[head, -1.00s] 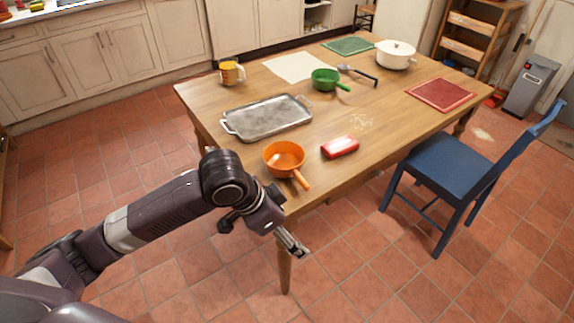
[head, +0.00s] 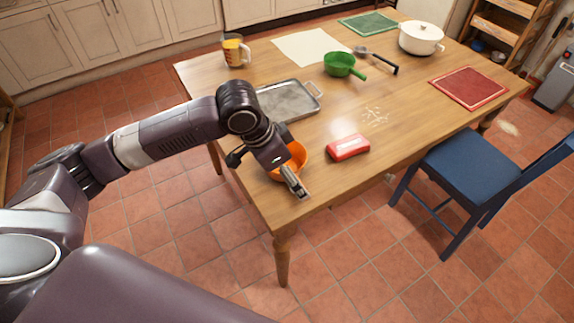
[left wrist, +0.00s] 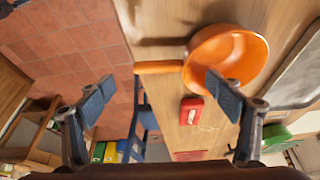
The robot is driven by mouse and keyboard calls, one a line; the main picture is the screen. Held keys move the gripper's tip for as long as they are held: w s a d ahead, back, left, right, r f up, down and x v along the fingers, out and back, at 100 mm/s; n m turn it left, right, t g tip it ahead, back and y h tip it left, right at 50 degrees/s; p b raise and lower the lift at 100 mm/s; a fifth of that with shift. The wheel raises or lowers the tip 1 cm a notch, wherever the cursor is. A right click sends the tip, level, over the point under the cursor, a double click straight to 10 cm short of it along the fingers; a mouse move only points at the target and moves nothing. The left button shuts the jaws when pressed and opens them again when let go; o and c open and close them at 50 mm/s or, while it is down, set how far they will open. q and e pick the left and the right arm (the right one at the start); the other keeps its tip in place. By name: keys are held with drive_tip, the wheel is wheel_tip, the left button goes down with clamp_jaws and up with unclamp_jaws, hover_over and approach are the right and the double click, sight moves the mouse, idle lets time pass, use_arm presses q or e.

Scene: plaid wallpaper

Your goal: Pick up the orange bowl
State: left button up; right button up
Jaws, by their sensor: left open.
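The orange bowl (head: 291,160) sits on the near corner of the wooden table, partly hidden by my left gripper in the head view. My left gripper (head: 298,190) is over the bowl's near side in the head view. In the left wrist view the left gripper (left wrist: 162,95) has its fingers wide apart with nothing between them; the right-hand finger overlaps the bowl's rim in the picture. Whether it touches cannot be told. My right gripper is not seen.
A red box (head: 348,147) lies just right of the bowl. A metal tray (head: 289,99) lies behind it, partly covered by my arm. A green pan (head: 340,64), a measuring cup (head: 235,51) and a white pot (head: 421,38) stand farther back. A blue chair (head: 478,165) is at the right.

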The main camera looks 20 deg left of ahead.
use_arm(q)
drive_tip(key=x, duration=0.3)
drive_tip(key=shift+d, duration=0.15)
drive_tip(key=shift+x, duration=0.8)
drive_tip(key=c, duration=1.6)
drive_tip(key=shift+w+r, duration=0.1)
drive_tip(key=shift+c, duration=0.7)
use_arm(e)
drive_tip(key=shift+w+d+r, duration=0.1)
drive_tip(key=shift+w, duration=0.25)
use_arm(q)
drive_tip(key=shift+r, duration=0.1)
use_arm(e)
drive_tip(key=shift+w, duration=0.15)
